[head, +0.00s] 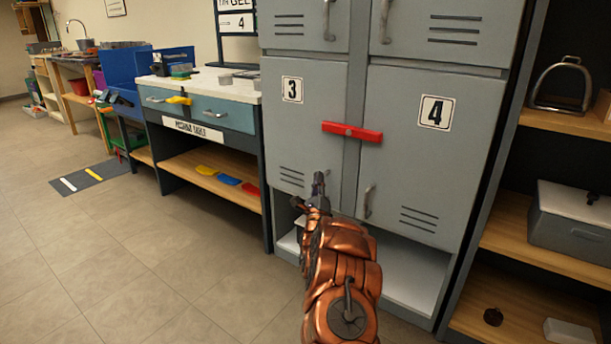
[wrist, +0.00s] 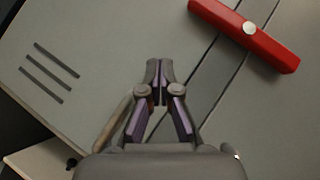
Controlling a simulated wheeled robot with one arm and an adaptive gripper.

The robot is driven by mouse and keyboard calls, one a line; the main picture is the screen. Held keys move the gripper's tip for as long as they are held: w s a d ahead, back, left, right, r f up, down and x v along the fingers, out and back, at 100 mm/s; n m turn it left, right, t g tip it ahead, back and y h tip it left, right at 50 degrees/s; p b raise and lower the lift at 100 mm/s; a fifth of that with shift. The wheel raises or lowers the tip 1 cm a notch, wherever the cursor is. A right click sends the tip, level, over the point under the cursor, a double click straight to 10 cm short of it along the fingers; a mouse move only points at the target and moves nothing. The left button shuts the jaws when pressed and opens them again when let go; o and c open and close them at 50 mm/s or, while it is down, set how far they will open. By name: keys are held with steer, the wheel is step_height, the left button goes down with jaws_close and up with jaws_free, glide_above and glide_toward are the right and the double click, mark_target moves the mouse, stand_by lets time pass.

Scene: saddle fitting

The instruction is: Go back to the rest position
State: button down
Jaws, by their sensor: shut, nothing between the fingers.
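My gripper (head: 319,184) is in front of the grey lockers, near the lower edge of the door marked 3 (head: 302,125). In the wrist view my gripper (wrist: 160,70) has its fingertips together with nothing between them. A red bar (head: 352,131) with a round pale centre lies across the gap between door 3 and the door marked 4 (head: 411,140). The red bar also shows in the wrist view (wrist: 270,42), above and to the right of the fingertips, apart from them. Both doors look closed.
A workbench (head: 213,108) with blue drawers stands left of the lockers, with coloured pads on its lower shelf. Wooden shelves (head: 551,244) at right hold a grey box (head: 577,231) and a stirrup (head: 562,84).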

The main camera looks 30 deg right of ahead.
steer(key=w+a+r+n+g+y+p, duration=0.2)
steer(key=a+r+n+y+p, duration=0.35)
steer(key=a+r, duration=0.2)
steer(key=w+a+r+n+g+y+p, duration=0.1)
steer(key=w+a+r+n+y+p, duration=0.2)
steer(key=a+r+n+y+p, duration=0.35)
steer(key=s+a+r+n+g+y+p, duration=0.1)
steer(key=s+a+r+n+g+p, duration=0.2)
steer(key=s+a+r+p, duration=0.3)
steer(key=s+a+r+n+g+y+p, duration=0.25)
steer(key=s+a+n+p, duration=0.2)
steer(key=a, duration=0.45)
steer(key=s+a+r+n+g+p, duration=0.1)
steer(key=s+r+n+g+p, duration=0.3)
steer(key=s, duration=1.3)
steer(key=s+a+r+n+g+h+p, duration=0.1)
steer(key=s+r+n+g+p, duration=0.4)
steer(key=s, duration=1.3)
steer(key=s+a+r+n+g+p, duration=0.1)
steer(key=s+r+n+g+p, duration=0.4)
steer(key=s, duration=1.3)
step_height(320, 180, up, 3)
steer(key=p, duration=0.5)
steer(key=shift+r, duration=0.15)
steer(key=shift+h, duration=0.25)
